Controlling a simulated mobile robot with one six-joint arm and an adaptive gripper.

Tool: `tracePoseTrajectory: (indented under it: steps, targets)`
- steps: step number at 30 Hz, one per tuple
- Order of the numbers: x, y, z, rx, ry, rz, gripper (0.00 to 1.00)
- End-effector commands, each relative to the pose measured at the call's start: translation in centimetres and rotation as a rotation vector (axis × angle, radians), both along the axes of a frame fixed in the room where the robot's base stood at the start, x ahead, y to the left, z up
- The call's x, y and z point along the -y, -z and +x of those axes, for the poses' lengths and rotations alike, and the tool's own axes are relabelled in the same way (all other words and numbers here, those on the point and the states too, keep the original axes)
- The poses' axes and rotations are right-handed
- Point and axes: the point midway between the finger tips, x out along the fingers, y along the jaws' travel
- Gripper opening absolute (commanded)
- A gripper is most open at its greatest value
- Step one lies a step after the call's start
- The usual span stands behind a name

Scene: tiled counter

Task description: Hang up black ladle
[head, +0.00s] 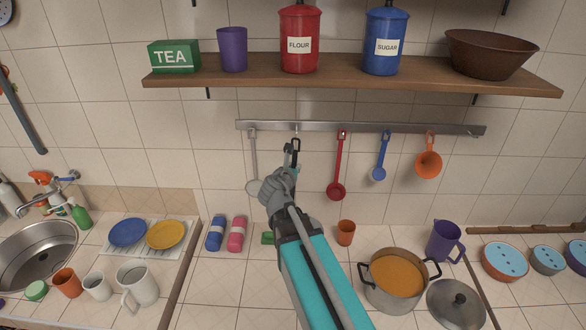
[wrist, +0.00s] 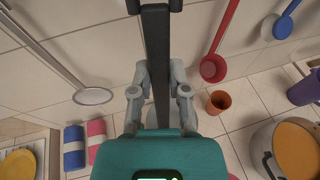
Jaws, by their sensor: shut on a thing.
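My gripper (head: 287,178) is raised in front of the wall, just below the metal hanging rail (head: 375,128). It is shut on the black ladle (head: 296,146). The ladle's looped handle end points up, close to the rail between the grey utensil and the red ladle. I cannot tell whether the loop is on a hook. In the wrist view the dark handle (wrist: 156,50) runs upright between the fingers (wrist: 160,92). The ladle's bowl is hidden behind my gripper and arm.
A grey utensil (head: 253,165), a red ladle (head: 337,175), a blue ladle (head: 381,160) and an orange one (head: 428,162) hang from the rail. A shelf (head: 350,75) with canisters is above. A pot (head: 392,296) and an orange cup (head: 346,233) stand on the counter.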

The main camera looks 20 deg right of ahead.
Motion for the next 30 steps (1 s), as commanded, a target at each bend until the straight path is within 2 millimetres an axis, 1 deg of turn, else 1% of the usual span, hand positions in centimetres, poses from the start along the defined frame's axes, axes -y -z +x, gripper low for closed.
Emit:
tracePoseTrajectory:
  steps: [30]
  targets:
    - [1.4, 0.4, 3.9, 0.000, -0.002, 0.000, 0.00]
